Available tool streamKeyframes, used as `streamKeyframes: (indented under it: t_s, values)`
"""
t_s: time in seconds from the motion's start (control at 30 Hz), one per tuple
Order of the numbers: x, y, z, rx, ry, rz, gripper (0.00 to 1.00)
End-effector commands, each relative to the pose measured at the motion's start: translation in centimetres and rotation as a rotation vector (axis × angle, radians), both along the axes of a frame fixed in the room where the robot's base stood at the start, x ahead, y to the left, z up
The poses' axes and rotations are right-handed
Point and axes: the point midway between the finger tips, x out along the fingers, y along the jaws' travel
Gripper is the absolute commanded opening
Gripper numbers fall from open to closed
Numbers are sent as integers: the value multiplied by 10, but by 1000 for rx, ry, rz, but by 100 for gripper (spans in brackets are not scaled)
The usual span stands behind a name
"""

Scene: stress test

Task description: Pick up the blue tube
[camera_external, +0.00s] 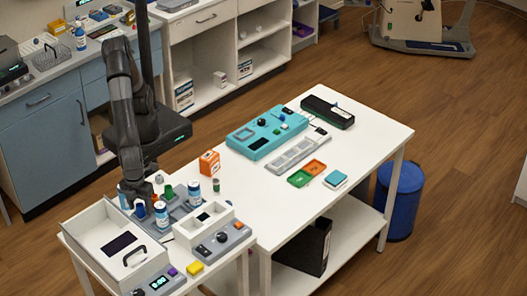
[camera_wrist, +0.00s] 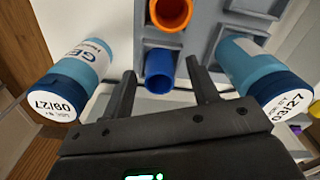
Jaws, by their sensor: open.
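The blue tube (camera_wrist: 159,72) stands in a grey rack in the wrist view, with its open top facing the camera. It also shows in the external view (camera_external: 141,210), partly hidden under my arm. My gripper (camera_wrist: 161,69) is open, with one finger on each side of the blue tube in the picture. The fingers appear apart from it, and I cannot tell how far down they reach along it. In the external view my gripper (camera_external: 142,198) points down over the rack, and its fingers are hard to make out.
An orange tube (camera_wrist: 171,12) stands behind the blue one. Labelled blue-and-white bottles flank the gripper at left (camera_wrist: 75,75) and right (camera_wrist: 262,75). A white box with a handle (camera_external: 95,232) and a grey device (camera_external: 222,240) stand close by. The larger table has free room.

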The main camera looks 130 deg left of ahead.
Motion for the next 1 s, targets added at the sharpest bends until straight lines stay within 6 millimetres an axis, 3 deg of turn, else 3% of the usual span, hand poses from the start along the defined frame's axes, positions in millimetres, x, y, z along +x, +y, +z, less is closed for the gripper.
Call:
streamKeyframes:
  t_s: [0.3,0.87,1.0]
  values:
    - [0,0,-7,0,1,0,55]
    - [0,0,-6,0,0,0,9]
    - [0,0,-6,-1,0,0,7]
